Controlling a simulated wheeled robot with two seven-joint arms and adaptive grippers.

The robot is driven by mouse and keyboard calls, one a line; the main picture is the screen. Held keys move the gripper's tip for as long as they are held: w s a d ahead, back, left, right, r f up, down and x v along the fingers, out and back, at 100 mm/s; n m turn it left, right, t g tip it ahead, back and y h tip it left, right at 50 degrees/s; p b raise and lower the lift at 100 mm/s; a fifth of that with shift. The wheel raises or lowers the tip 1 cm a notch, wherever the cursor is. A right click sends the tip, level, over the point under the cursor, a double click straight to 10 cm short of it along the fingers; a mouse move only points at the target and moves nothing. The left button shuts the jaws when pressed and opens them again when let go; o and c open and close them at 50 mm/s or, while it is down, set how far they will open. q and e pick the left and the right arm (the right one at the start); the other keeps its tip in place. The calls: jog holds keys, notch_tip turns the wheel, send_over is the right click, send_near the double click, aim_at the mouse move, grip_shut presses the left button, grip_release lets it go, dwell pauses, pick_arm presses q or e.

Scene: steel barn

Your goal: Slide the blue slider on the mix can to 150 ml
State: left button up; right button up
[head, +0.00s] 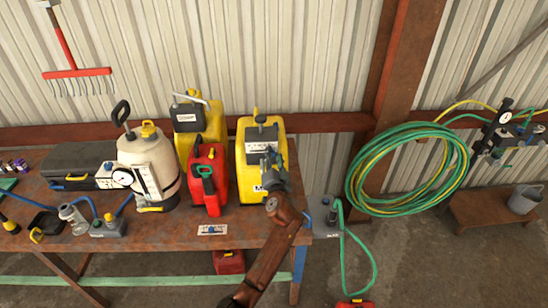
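The mix can appears to be the yellow can (244,172) at the right end of the bench, standing upright with a dark cap. A label starting with "M" shows low on its front, and a pale panel sits higher up. My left gripper (268,157) is in front of this can, at the height of the panel. It covers part of the can's front, including much of the label. The blue slider and its scale reading cannot be made out behind the gripper. The finger gap and any contact are too small to tell. My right gripper is not in view.
A red can (205,180), another yellow can (187,118) and a white sprayer (147,165) with a gauge stand left of the mix can. A small plate (212,230) lies at the bench's (165,232) front edge. A green hose coil (407,170) hangs at right.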

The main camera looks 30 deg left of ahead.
pick_arm(q)
jog(key=shift+s+a, duration=0.1)
jog(key=shift+a, duration=0.05)
jog(key=v, duration=1.2)
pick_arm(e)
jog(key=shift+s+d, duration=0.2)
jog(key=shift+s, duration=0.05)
